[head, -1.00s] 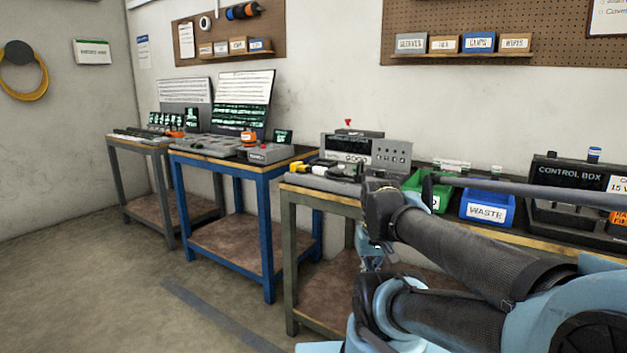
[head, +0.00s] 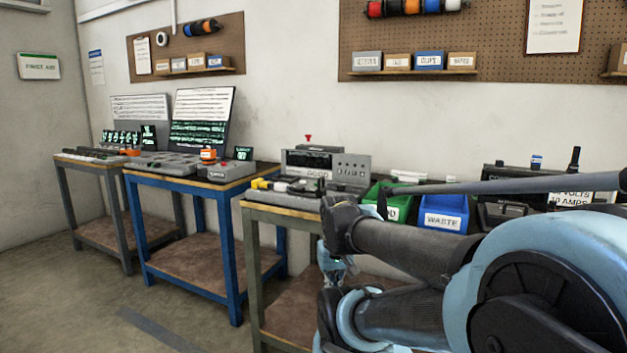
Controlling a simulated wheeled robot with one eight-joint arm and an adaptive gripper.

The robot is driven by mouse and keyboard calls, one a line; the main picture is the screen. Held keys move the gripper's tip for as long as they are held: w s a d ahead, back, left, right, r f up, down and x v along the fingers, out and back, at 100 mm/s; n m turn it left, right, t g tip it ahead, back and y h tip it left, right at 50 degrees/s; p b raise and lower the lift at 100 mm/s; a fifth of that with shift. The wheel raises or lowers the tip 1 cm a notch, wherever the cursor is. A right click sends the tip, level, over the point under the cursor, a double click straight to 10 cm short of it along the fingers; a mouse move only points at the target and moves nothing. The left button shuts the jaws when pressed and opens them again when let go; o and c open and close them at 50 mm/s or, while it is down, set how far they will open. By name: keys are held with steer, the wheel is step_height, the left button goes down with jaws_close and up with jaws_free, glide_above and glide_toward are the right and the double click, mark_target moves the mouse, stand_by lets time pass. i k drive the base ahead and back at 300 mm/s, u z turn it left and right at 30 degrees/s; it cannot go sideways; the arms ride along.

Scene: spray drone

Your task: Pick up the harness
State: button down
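I cannot make out a harness for certain. A small yellow and black item (head: 264,184) lies at the left end of the grey fixture (head: 295,188) on the near bench (head: 254,215); it is too small to tell whether it is part of a harness. My arm (head: 400,245) reaches across the lower right and covers part of that bench. My gripper cannot be made out; the arm links hide the area around its end.
A grey test box (head: 325,168) stands behind the fixture. A green bin (head: 390,205), a blue WASTE bin (head: 443,214) and a dark control box (head: 505,195) stand to the right. A blue bench (head: 231,255) with consoles is further left. Floor (head: 75,305) is clear at lower left.

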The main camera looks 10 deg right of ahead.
mark_target(278, 186)
steer(key=z, duration=0.7)
steer(key=k, duration=0.95)
steer(key=u, duration=0.7)
steer(key=i, duration=1.05)
